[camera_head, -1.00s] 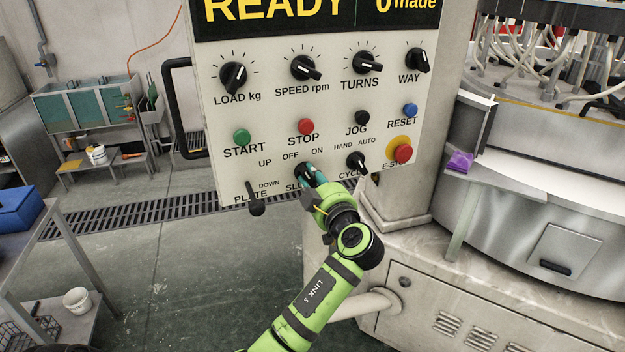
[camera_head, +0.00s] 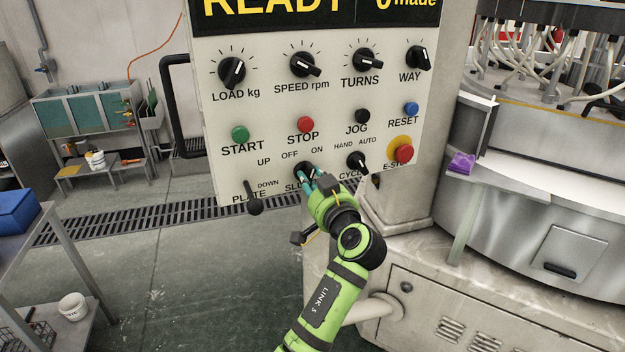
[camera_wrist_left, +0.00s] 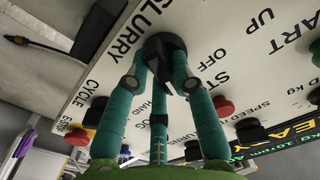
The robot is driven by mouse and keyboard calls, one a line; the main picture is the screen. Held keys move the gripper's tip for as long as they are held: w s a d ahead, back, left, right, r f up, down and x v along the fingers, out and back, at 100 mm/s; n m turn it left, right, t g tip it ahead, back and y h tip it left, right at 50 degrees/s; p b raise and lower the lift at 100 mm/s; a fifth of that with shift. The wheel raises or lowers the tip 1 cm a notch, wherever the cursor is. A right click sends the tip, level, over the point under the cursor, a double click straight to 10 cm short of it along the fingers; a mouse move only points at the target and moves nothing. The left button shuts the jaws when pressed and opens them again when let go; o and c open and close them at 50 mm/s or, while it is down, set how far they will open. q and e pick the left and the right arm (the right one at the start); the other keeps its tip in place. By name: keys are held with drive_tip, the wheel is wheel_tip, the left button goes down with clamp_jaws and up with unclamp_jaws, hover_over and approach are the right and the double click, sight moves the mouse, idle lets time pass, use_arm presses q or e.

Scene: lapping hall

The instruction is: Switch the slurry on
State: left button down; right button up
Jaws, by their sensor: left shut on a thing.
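The slurry knob (camera_head: 302,168) is a black rotary switch low on the white control panel (camera_head: 232,110), with OFF and ON printed above it. My left gripper (camera_head: 309,180) has its teal fingers closed around this knob and partly hides it and the SLURRY label. A white mark on the knob appears to slant up and right, toward ON. The left wrist view shows the black knob (camera_wrist_left: 162,48) between the teal fingers (camera_wrist_left: 158,95). My right gripper is not in view.
The plate lever (camera_head: 254,204) is left of my gripper and the cycle switch (camera_head: 357,161) is to its right. The red E-stop (camera_head: 404,153) is further right. A pale machine base (camera_head: 440,300) stands below right. Open floor (camera_head: 190,270) lies to the left.

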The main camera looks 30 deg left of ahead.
use_arm(q)
drive_tip(key=shift+m, duration=1.1)
drive_tip(key=c, duration=1)
unclamp_jaws()
drive_tip(key=shift+c, duration=0.2)
drive_tip(key=v, duration=0.7)
drive_tip(key=shift+s+d, duration=0.2)
drive_tip(key=shift+d, duration=0.05)
